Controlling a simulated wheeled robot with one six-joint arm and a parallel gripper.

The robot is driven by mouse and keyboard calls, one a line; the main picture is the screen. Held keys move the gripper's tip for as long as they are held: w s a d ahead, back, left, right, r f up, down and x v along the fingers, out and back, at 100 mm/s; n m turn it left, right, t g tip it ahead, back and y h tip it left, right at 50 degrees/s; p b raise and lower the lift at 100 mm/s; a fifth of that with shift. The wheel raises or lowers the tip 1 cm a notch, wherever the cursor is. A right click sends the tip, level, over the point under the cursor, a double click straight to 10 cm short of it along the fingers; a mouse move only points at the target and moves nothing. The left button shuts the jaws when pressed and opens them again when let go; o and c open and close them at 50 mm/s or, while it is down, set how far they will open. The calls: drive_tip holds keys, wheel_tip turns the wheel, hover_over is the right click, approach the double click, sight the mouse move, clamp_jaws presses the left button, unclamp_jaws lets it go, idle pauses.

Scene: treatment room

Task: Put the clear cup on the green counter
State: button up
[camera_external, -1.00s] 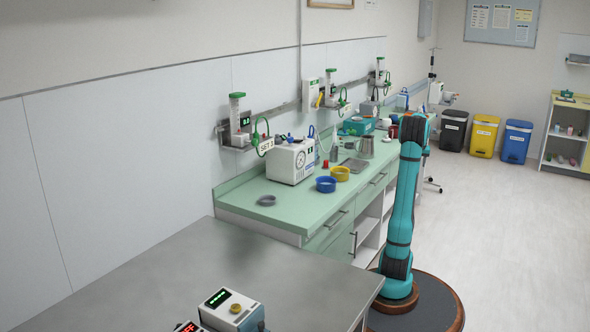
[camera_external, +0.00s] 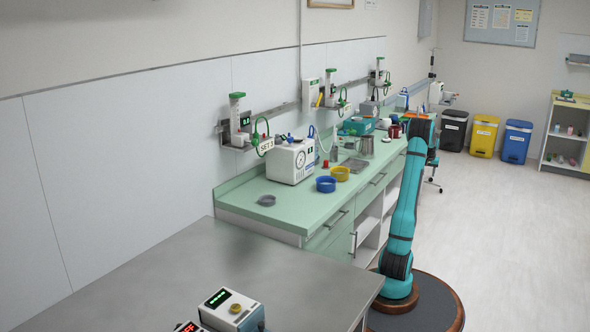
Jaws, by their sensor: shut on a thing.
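The green counter (camera_external: 298,208) runs along the wall to the left of my arm. Its near end is mostly bare, with a grey ring (camera_external: 266,200) on it. I cannot make out the clear cup for certain in this view. My arm stands upright to the right of the counter, and its upper end bends away behind the upper link. My gripper is hidden there, so neither its fingers nor anything in them shows.
A blue ring (camera_external: 326,184), a yellow ring (camera_external: 341,174), a white device with a dial (camera_external: 290,162) and a metal beaker (camera_external: 367,146) stand on the counter. A grey metal table (camera_external: 190,262) is in front. Open floor lies to the right.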

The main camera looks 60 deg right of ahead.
drive_tip(key=shift+r, duration=0.1)
wheel_tip(320, 180, up, 29)
drive_tip(key=n+t+y, duration=0.1)
drive_tip(key=n+t, duration=0.1)
drive_tip(key=n, duration=0.5)
hover_over(380, 145)
drive_tip(key=shift+s+a+f, duration=0.15)
drive_tip(key=shift+f, duration=3.75)
drive_tip(key=shift+s+a+f, duration=0.1)
drive_tip(key=shift+f, duration=3.8)
drive_tip(key=o, duration=1)
drive_tip(key=shift+f, duration=0.1)
drive_tip(key=v, duration=1.2)
drive_tip(key=shift+w, duration=0.2)
